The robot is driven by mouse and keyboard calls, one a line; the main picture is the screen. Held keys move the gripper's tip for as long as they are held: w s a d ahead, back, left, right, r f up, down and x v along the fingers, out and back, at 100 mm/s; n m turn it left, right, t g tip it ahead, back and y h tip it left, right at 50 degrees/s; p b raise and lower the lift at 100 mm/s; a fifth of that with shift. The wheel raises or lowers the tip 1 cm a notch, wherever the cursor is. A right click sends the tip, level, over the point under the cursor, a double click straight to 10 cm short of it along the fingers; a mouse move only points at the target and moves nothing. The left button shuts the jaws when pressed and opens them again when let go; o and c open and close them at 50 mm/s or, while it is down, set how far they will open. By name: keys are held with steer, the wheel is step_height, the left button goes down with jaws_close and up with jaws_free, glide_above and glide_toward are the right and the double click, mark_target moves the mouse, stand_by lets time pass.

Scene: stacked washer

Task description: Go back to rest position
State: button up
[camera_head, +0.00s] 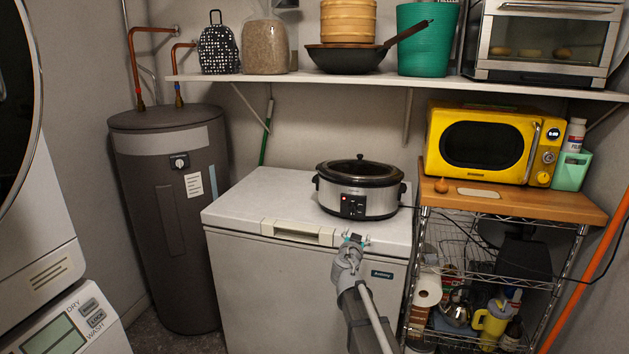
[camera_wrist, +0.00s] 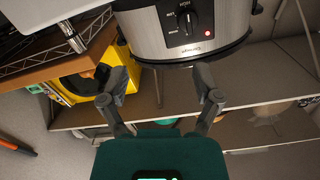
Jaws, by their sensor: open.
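My gripper (camera_head: 355,239) is at the front edge of the white chest freezer (camera_head: 265,285), just in front of the slow cooker (camera_head: 340,204). In the wrist view my gripper (camera_wrist: 161,97) has its two fingers spread apart with nothing between them. The slow cooker's silver front (camera_wrist: 190,30) shows beyond the fingertips, with its dial and a lit red light. The slow cooker stands upright on the freezer lid with its dark lid on. Whether a finger touches the freezer edge cannot be told.
A wire rack with a wooden top (camera_head: 440,198) and a yellow microwave (camera_head: 480,145) stands right of the freezer. A grey water heater (camera_head: 165,225) stands left. A loaded shelf (camera_head: 300,77) runs above. White washer panels (camera_head: 70,325) are at far left.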

steer(key=s+d+f+g+h, duration=0.1)
steer(key=s+d+f+g, duration=0.4)
steer(key=s, duration=0.3)
steer(key=s+d+f+g, duration=0.3)
steer(key=s+f+g, duration=0.2)
steer(key=s+f, duration=0.25)
steer(key=s+a+f+n+g+y, duration=0.3)
steer(key=s, duration=0.5)
steer(key=s+a+f+n+g+y, duration=0.2)
steer(key=s+a+n+g+y, duration=0.15)
steer(key=s, duration=0.45)
step_height(320, 180, up, 16)
steer(key=p, duration=1.6)
steer(key=shift+a, duration=0.2)
steer(key=shift+m, duration=0.25)
